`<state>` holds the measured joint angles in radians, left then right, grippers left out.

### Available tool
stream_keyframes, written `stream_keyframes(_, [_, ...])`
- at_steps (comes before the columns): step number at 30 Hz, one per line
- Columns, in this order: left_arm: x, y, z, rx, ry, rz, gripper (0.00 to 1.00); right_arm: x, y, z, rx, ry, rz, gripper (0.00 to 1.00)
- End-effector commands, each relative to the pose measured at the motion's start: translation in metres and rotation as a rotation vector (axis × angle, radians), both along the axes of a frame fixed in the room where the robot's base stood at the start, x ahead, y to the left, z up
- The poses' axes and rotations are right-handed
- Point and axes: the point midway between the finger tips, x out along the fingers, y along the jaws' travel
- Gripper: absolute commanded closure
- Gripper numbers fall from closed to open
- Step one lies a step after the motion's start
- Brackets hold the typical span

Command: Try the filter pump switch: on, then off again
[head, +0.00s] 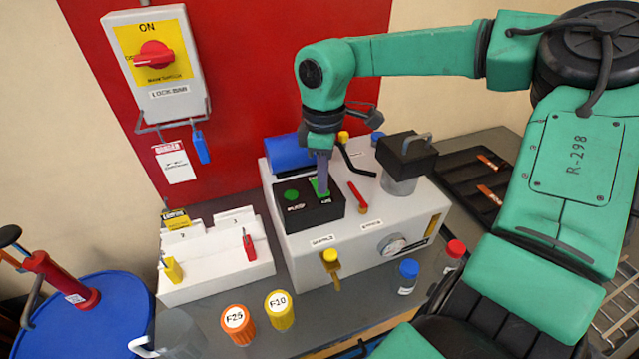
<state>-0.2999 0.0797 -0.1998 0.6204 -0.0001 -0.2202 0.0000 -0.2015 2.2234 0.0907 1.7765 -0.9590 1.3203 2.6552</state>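The black switch box (310,214) sits at the front left of the white filter unit (300,262). A round green lamp or button (291,195) is on its left, beside a label that seems to read pump. I cannot tell whether it is lit. A green switch (315,187) on its right is partly hidden by my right gripper (322,190). The gripper points down, its fingers looking like one narrow bar, shut, with the tips at or just above the switch. I cannot tell if they touch, or which way the switch is set. My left gripper is out of view.
A lockout box with a red knob (154,55) hangs on the red panel. A lidded black-topped cylinder (402,165) and a red lever (357,197) stand right of the switch box. Orange (238,325) and yellow (279,311) jars stand in front. A blue drum (110,320) is at left.

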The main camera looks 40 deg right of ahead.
Motion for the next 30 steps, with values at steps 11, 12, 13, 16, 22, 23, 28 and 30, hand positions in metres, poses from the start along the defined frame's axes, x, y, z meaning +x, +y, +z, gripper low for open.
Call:
stream_keyframes(11, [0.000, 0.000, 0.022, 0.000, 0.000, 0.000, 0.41, 0.000, 0.000, 0.039, -0.002, -0.001, 0.000, 1.00])
stream_keyframes(12, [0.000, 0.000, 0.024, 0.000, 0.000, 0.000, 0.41, 0.000, 0.000, 0.043, -0.002, -0.001, 0.000, 1.00])
stream_keyframes(13, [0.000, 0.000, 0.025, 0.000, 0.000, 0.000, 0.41, 0.000, 0.000, 0.046, -0.002, -0.001, 0.000, 1.00])
stream_keyframes(16, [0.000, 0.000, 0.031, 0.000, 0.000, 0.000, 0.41, 0.000, 0.000, 0.057, -0.001, 0.000, 0.000, 1.00])
stream_keyframes(22, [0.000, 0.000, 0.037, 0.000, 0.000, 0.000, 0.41, 0.000, 0.000, 0.070, -0.001, 0.000, -0.001, 1.00])
stream_keyframes(23, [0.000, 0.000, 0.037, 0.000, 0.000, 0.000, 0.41, 0.000, 0.000, 0.069, -0.001, 0.000, -0.001, 1.00])
stream_keyframes(28, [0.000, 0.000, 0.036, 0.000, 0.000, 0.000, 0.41, 0.000, 0.000, 0.068, -0.001, -0.001, 0.000, 1.00])
stream_keyframes(30, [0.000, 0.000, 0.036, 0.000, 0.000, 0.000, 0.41, 0.000, 0.000, 0.068, 0.000, 0.000, 0.000, 1.00])
